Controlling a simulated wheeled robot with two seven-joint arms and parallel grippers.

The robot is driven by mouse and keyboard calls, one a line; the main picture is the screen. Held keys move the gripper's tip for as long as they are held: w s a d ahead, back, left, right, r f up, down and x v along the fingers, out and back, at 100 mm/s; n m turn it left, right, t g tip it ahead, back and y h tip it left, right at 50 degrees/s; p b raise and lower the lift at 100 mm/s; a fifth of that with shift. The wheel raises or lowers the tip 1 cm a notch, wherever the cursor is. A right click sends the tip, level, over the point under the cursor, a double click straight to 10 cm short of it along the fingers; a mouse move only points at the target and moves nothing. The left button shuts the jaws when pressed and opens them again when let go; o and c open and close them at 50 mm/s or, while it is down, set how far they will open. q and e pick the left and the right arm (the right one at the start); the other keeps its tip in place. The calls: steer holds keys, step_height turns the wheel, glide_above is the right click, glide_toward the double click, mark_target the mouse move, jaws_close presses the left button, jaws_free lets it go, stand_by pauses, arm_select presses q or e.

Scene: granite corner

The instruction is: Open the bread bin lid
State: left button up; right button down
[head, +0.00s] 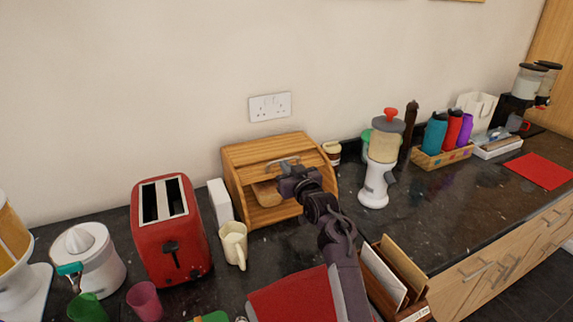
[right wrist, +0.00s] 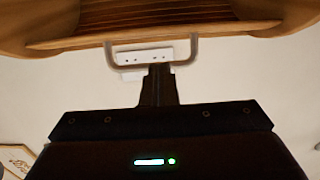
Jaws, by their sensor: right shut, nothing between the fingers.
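The wooden bread bin (head: 236,184) stands on the dark counter against the wall. Its slatted lid (head: 262,147) is raised part way, and a loaf (head: 267,194) shows in the front opening. The lid's grey bar handle (head: 281,160) is at the lid's front edge; in the right wrist view the handle (right wrist: 109,57) hangs from the lid edge. My right gripper (head: 288,172) is shut and empty, right by the handle; its fingers (right wrist: 158,72) overlap the handle bar in the right wrist view. I cannot tell whether they touch. My left gripper is out of view.
A red toaster (head: 172,235), a white box (head: 220,203) and a cream jug (head: 233,245) stand left of the bin. A white grinder (head: 377,180) and a jar (head: 332,152) stand to its right. A wooden rack (head: 385,272) is near the front edge.

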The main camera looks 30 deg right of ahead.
steer(key=shift+w, duration=0.15)
steer(key=w+r+g+p, duration=0.2)
steer(key=w+p, duration=0.1)
steer(key=p, duration=0.2)
steer(key=shift+d+r, duration=0.1)
steer(key=shift+r, duration=0.2)
steer(key=shift+w+d+f+g+b, duration=0.15)
steer(key=shift+w+b, duration=0.1)
steer(key=shift+w, duration=0.25)
steer(key=shift+w+a+f+g+b, duration=0.1)
steer(key=shift+w+f+g+b, duration=0.1)
steer(key=shift+w, duration=0.3)
steer(key=shift+w+r, duration=0.1)
steer(key=shift+w, duration=0.2)
steer(key=shift+r, duration=0.1)
